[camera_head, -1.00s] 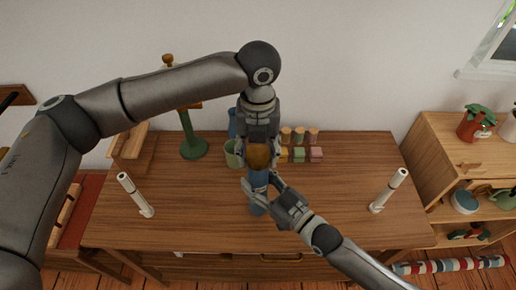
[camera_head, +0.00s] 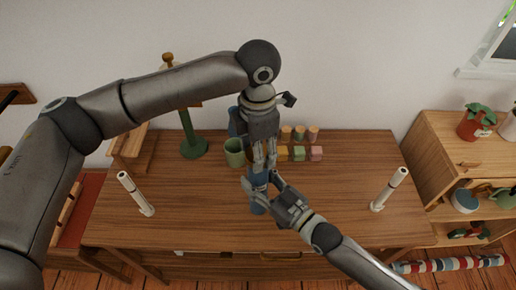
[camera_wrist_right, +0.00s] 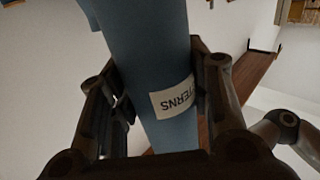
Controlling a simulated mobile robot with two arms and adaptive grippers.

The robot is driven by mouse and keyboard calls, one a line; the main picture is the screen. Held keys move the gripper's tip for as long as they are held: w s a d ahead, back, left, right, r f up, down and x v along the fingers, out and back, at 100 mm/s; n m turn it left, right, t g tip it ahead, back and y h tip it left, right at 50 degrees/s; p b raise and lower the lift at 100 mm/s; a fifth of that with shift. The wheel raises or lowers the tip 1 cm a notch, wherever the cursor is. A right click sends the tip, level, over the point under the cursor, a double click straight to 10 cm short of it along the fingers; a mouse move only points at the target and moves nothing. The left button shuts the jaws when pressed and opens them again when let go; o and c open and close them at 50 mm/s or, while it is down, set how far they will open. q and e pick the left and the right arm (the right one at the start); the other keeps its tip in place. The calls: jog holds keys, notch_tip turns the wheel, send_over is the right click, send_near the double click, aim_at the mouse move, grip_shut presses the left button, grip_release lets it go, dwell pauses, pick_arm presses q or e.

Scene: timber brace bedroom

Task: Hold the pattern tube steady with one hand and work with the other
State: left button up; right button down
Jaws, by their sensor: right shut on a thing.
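The pattern tube (camera_head: 257,207) is blue and stands over the table's middle. My right gripper (camera_head: 262,186) comes from the front right and is shut on the tube's side. My left gripper (camera_head: 264,168) points down at the tube's upper end from above. Its fingers look close together, but whether they hold anything is not clear. The tube's top end is hidden by the left gripper.
On the wooden table (camera_head: 330,220) stand a green cup (camera_head: 234,153), a green stand (camera_head: 194,146), several small coloured blocks (camera_head: 299,153) and two white posts, left (camera_head: 136,194) and right (camera_head: 389,189). A shelf unit (camera_head: 440,140) with plants is at right.

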pick_arm(q)
jog(key=o, duration=0.8)
jog(key=shift+c, duration=0.2)
jog(key=shift+r, duration=0.1)
jog(key=shift+r, duration=2.2)
jog(key=shift+c, duration=0.4)
